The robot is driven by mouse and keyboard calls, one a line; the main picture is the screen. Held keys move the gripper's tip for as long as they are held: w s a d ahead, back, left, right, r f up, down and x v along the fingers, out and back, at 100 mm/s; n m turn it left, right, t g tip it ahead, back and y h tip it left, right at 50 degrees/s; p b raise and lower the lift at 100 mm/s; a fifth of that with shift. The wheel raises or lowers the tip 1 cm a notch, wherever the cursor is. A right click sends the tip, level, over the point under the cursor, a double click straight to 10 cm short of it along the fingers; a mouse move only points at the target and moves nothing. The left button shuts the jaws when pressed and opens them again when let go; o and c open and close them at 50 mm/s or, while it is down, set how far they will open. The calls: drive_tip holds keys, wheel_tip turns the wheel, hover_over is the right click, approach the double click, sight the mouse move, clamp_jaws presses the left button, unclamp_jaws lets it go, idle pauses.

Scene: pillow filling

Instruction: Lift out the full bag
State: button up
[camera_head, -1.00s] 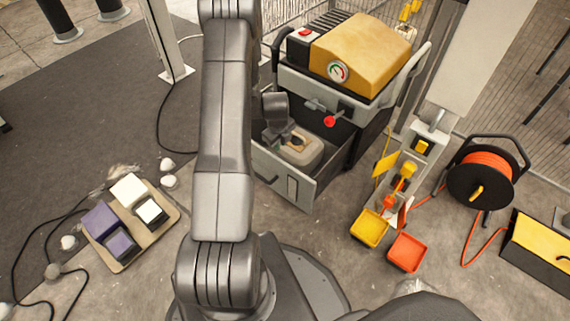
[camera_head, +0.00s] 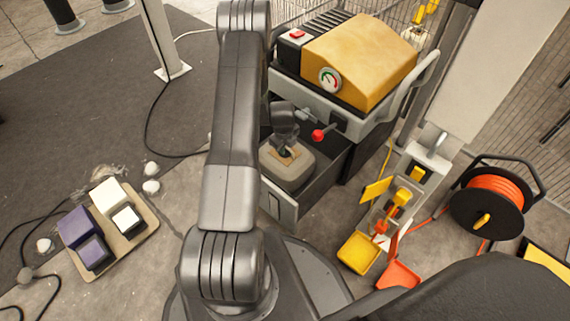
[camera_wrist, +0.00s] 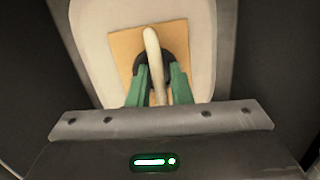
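The bag (camera_head: 274,176) is pale grey-beige and sits in the open drawer (camera_head: 338,175) under the yellow-topped machine. In the wrist view the bag (camera_wrist: 98,50) shows a tan square patch (camera_wrist: 122,42), a dark ring (camera_wrist: 160,58) and a pale loop handle (camera_wrist: 151,40) that arches toward the camera. My gripper (camera_head: 288,150) is down at the top of the bag. In the wrist view the green fingers of my gripper (camera_wrist: 160,78) stand on both sides of the handle, close to it. Whether they press on it cannot be told.
The machine (camera_head: 360,55) with its gauge stands above and behind the drawer. A red-knobbed lever (camera_head: 318,136) is just right of my gripper. A board with purple and white blocks (camera_head: 135,235) lies at left. A cable reel (camera_head: 490,200) and yellow tray (camera_head: 358,253) are at right.

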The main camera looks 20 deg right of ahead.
clamp_jaws()
drive_tip(key=shift+r, duration=0.1)
idle(1.2)
